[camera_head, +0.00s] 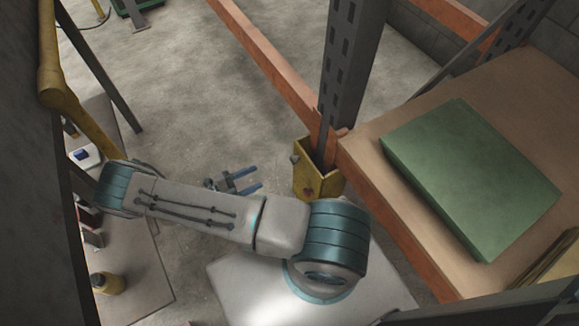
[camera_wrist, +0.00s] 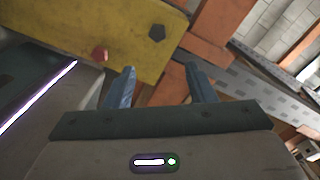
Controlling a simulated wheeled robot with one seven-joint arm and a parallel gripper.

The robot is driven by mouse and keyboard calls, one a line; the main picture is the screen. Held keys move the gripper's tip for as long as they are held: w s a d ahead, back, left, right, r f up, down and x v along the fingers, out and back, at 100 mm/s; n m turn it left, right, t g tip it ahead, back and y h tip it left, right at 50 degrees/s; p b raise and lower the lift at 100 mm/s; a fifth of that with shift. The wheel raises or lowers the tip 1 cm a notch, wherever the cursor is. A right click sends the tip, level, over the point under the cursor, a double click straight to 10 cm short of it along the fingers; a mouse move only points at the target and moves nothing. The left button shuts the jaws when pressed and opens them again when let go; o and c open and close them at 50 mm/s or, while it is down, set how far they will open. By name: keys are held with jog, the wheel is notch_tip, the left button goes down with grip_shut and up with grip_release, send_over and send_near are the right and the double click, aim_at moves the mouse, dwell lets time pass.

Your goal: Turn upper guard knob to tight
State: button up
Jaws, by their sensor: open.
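The yellow post guard (camera_head: 325,184) wraps the foot of the dark rack upright; it fills the upper left of the wrist view (camera_wrist: 75,35). A dark grey knob (camera_head: 295,159) sits high on its left side, and a dark hexagonal knob shows in the wrist view (camera_wrist: 157,33). A red knob (camera_head: 308,191) sits lower on the guard and also shows in the wrist view (camera_wrist: 99,54). My gripper (camera_head: 257,178) is open and empty, left of the guard and apart from it. In the wrist view its blue fingers (camera_wrist: 160,74) point toward the guard, with the dark knob beyond the gap between them.
A dark perforated upright (camera_head: 347,70) and orange beams (camera_head: 265,62) stand by the guard. A green box (camera_head: 470,175) lies on the wooden shelf at right. Bare floor lies behind my arm.

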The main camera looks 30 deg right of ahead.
aim_at(292, 161)
jog(key=shift+n, duration=0.4)
jog(key=d, duration=0.4)
jog(key=d+b, duration=0.1)
jog(key=d, duration=0.4)
jog(key=d+f+b, duration=0.1)
jog(key=d, duration=0.4)
jog(key=shift+w, duration=0.2)
jog(key=c, duration=1)
